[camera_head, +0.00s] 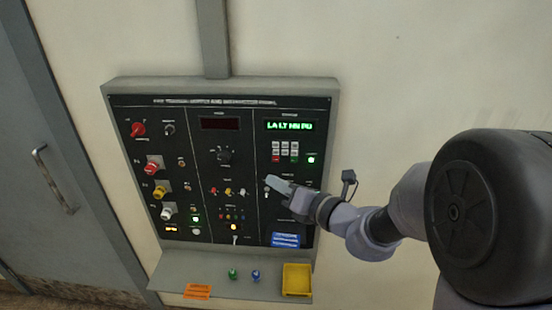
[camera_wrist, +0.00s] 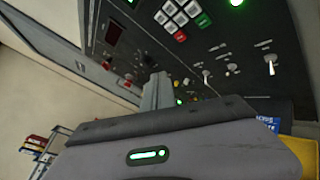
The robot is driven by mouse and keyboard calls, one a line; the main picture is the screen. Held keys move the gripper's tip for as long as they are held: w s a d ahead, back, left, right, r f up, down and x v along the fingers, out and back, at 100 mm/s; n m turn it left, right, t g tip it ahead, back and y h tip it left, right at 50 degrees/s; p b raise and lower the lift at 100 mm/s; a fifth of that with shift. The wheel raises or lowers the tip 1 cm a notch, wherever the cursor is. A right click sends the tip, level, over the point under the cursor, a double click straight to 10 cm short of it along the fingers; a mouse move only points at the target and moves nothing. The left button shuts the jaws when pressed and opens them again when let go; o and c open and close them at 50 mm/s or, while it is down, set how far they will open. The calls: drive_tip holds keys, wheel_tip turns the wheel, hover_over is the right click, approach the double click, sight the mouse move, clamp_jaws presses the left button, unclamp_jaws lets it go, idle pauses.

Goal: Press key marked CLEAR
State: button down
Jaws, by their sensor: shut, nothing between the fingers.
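A small keypad (camera_head: 285,148) sits on the right section of the black panel, under a green lit display (camera_head: 290,126) reading roughly "LA LT HN FU". It has several white keys, a red key (camera_head: 275,158) at bottom left and a green key (camera_head: 294,159) at bottom right. The red key (camera_wrist: 180,37) and green key (camera_wrist: 203,20) also show at the top of the wrist view. The key lettering is too small to read, so I cannot tell which is CLEAR. My gripper (camera_head: 268,179) is shut and empty, below the keypad in the picture; its fingers (camera_wrist: 157,90) point at the panel.
Toggle switches (camera_wrist: 271,62) stick out of the panel near my gripper. Red, yellow and white knobs (camera_head: 159,192) line the left side. A shelf below holds a yellow tray (camera_head: 297,265), an orange card (camera_head: 198,291) and small green and blue items. A grey door (camera_head: 60,150) stands left.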

drive_tip(key=shift+w+d+p, duration=0.1)
drive_tip(key=shift+w+p, duration=0.5)
drive_tip(key=shift+w, duration=2.25)
drive_tip(key=shift+w, duration=0.1)
drive_tip(key=shift+w, duration=0.3)
drive_tip(key=shift+w+p, duration=0.3)
drive_tip(key=shift+p, duration=0.05)
drive_tip(key=shift+s, duration=0.1)
idle(0.3)
drive_tip(key=shift+s, duration=0.65)
drive_tip(key=s+b, duration=0.1)
drive_tip(key=s, duration=0.4)
